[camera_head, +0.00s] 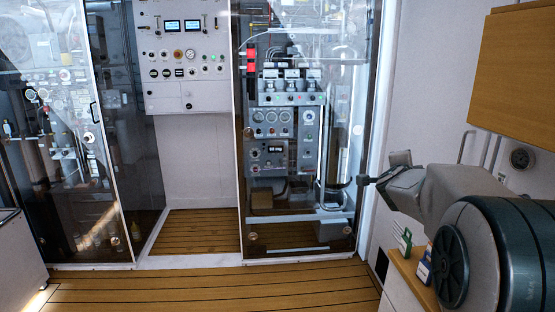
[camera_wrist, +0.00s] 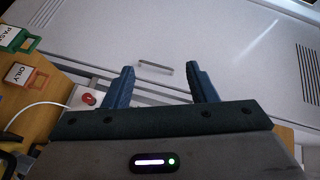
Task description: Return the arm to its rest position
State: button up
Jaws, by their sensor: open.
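In the head view my arm reaches in from the right edge, and my gripper (camera_head: 366,181) is in front of the right side of the glass cabinet front. In the wrist view my gripper (camera_wrist: 162,85) has its two blue fingers spread apart with nothing between them. Beyond the fingertips is a pale panel (camera_wrist: 210,40) with a small bar handle (camera_wrist: 155,66). I cannot tell whether the fingers touch anything, but they look apart from the panel.
A wooden ledge (camera_head: 410,275) with small boxes (camera_head: 425,265) is below my arm. A wooden cabinet (camera_head: 515,75) hangs at upper right. Clear-fronted cabinets (camera_head: 300,215) with instrument panels (camera_head: 185,55) stand ahead. The plank floor (camera_head: 210,290) is clear. A red button (camera_wrist: 88,99) shows in the wrist view.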

jog(key=s+a+f+n+g+y+p, duration=0.1)
jog(key=s+a+n+g+y+p, duration=0.1)
jog(key=s+a+n+y, duration=0.35)
jog(key=s+a+f+n+g+y+p, duration=0.25)
jog(key=s+a+n, duration=0.45)
jog(key=a, duration=0.4)
jog(key=s+a+f+n+g+p, duration=0.1)
jog(key=s+f+n+g+p, duration=0.1)
jog(key=s, duration=0.9)
jog(key=s+a+f+n+g+p, duration=0.1)
jog(key=s+f+n+g, duration=0.3)
jog(key=s, duration=0.7)
jog(key=shift+s+a+n+g+p, duration=0.15)
jog(key=shift+s+n+g+p, duration=0.15)
jog(key=shift+n+p, duration=0.4)
jog(key=shift+s+f, duration=0.2)
jog(key=shift+c, duration=0.3)
